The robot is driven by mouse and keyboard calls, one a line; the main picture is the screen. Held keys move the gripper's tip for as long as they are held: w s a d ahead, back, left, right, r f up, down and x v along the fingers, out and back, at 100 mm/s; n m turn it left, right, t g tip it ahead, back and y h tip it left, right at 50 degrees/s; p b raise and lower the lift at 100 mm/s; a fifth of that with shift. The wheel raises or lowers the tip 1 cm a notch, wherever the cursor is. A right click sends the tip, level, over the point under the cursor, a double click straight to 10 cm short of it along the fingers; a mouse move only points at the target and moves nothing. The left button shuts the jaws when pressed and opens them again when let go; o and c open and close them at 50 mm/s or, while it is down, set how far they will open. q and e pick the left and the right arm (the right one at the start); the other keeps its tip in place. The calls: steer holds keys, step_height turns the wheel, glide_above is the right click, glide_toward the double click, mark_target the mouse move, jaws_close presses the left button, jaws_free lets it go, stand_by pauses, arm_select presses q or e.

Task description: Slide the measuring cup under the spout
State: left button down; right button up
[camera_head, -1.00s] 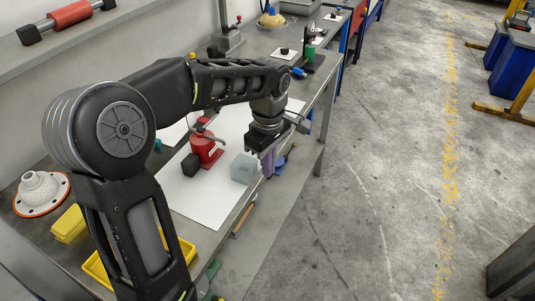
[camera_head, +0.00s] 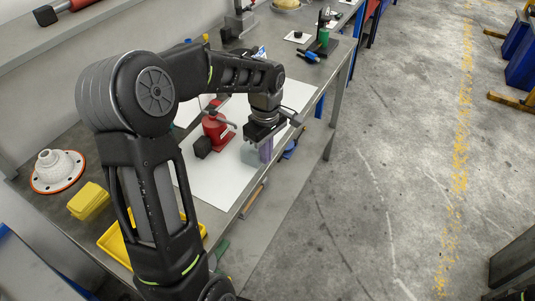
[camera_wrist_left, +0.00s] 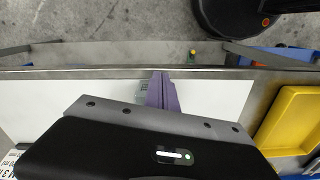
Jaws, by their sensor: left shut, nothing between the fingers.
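The measuring cup (camera_head: 249,154) is a clear, boxy cup standing on the white sheet, partly hidden by my left gripper. A red can (camera_head: 216,128) with a dark top and a thin arm stands left of it; I cannot make out clearly which part is the spout. My left gripper (camera_head: 265,153) points down at the cup's right side, its purple fingers shut and empty. In the left wrist view the purple fingers (camera_wrist_left: 162,92) are together, with a clear edge of the cup (camera_wrist_left: 144,92) just left of them. I cannot tell whether they touch. My right gripper is not in view.
A black block (camera_head: 203,148) sits beside the red can. A yellow tray (camera_head: 110,240), a yellow box (camera_head: 89,201) and a white flanged part (camera_head: 58,170) lie at the left. The bench's front edge is close to the cup. The white sheet (camera_head: 214,184) is bare in front.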

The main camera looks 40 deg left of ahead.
mark_target(254, 152)
arm_select(q)
steer(key=a, duration=0.7)
steer(key=shift+w, duration=0.4)
